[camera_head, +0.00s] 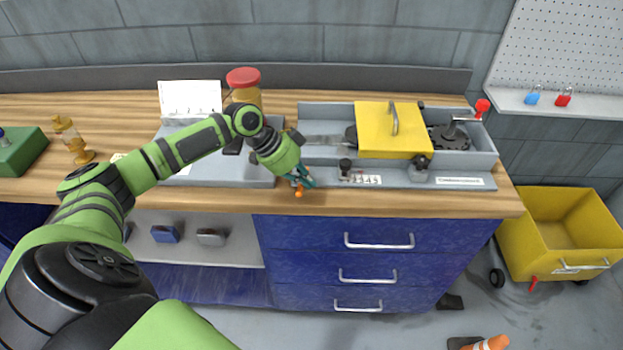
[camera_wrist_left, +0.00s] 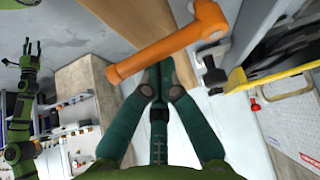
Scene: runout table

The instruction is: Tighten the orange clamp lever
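The orange clamp lever (camera_wrist_left: 165,53) crosses the upper middle of the left wrist view, a bar with a rounded free end at the left and a hub at the upper right. In the head view only a small orange part (camera_head: 299,193) of it shows, at the bench's front edge below my left gripper (camera_head: 303,178). In the left wrist view my left gripper's teal fingers (camera_wrist_left: 157,76) come together at the bar's lower edge. Whether they touch it is unclear. What seems to be my right gripper (camera_wrist_left: 28,62) shows far left there, its fingers spread and empty.
A grey fixture (camera_head: 470,181) with a yellow cover (camera_head: 385,140) and black knobs stands on the wooden bench (camera_head: 230,202), right of my gripper. A red-lidded jar (camera_head: 244,80) stands behind my forearm. A yellow cart (camera_head: 560,225) is on the floor at the right.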

